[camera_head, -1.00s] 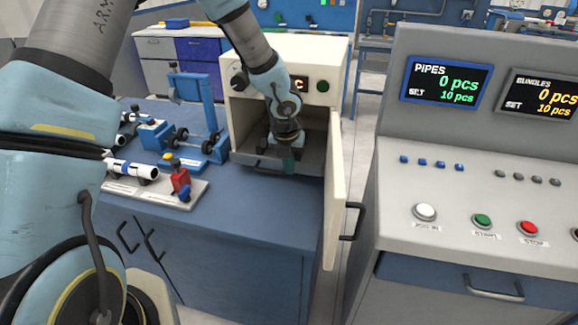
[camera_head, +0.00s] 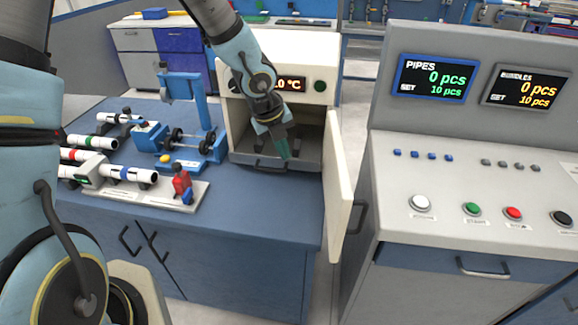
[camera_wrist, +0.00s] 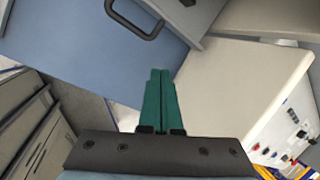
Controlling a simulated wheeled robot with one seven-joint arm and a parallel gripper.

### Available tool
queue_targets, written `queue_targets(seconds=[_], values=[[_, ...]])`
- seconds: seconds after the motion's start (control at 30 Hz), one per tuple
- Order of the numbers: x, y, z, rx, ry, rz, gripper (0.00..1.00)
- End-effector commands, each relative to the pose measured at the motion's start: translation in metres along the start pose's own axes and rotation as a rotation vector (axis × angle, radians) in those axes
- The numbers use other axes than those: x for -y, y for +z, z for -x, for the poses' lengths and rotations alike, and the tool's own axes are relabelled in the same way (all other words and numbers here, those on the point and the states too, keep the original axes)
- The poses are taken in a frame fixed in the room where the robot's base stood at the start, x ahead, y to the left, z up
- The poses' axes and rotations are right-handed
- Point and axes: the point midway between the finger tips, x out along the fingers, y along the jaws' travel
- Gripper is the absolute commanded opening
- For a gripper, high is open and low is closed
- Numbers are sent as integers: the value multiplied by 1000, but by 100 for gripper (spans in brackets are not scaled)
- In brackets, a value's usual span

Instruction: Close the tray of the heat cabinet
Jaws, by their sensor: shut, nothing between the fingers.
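The cream heat cabinet (camera_head: 308,110) stands on the blue bench in the head view. Its door (camera_head: 346,190) is open, swung out to the right with a dark handle. The grey tray (camera_head: 252,157) lies low in the cabinet opening, its dark handle (camera_head: 268,168) at the front. I cannot tell how far the tray sticks out. My gripper (camera_head: 286,154) is shut and empty, with green fingers slanting down at the cabinet mouth, right of the tray handle. Contact with the tray cannot be told. In the wrist view the green fingertips (camera_wrist: 161,72) are together with nothing between them.
Left of the cabinet on the bench are a blue fixture (camera_head: 185,95) and white pipes (camera_head: 128,173) on holders. A grey control console (camera_head: 440,170) with displays and buttons stands right of the open door. The wrist view shows a dark handle (camera_wrist: 137,30) on a grey-blue panel.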

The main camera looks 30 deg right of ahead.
Motion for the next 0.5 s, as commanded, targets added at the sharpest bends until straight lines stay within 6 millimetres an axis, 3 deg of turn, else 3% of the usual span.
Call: queue_targets(seconds=[0.03, 0.23, 0.37, 0.5], values=[[-14, -5, -13, -7, -50, 173, 0], [-33, -15, -9, -59, -236, 818, 0], [-40, -16, -4, -84, -305, 1057, 0], [-40, -16, -3, -97, -330, 1144, 0]])
